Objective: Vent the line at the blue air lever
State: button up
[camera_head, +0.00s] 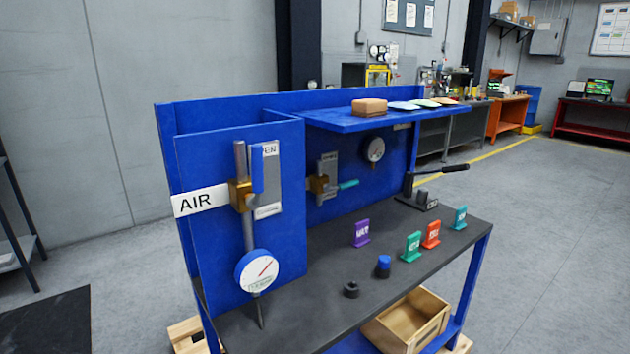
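The blue air lever (257,170) is on a brass valve body (240,194) on the blue panel at the left of the bench. The lever points straight up, in line with the vertical grey pipe (249,228). A white AIR label (200,201) is left of the valve, and a plate (267,180) with partly hidden lettering is behind the lever. A round white gauge (257,271) with a red needle sits low on the pipe. My gripper is not in view.
A second valve with a teal lever (348,184) and another gauge (375,149) are on the recessed back panel. Several coloured tags, including a purple one (361,233), stand on the dark bench top (330,318). A black-handled lever tool (450,169) projects at the right. A shelf (340,123) overhangs the back.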

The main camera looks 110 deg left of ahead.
aim_at(253, 202)
jog(key=u, duration=0.95)
jog(key=i, duration=0.25)
jog(key=u, duration=3)
jog(key=i, duration=0.55)
jog(key=z, duration=0.25)
jog(key=k, duration=0.5)
jog(key=u, duration=0.2)
jog(key=i, duration=0.35)
jog(key=u, duration=0.05)
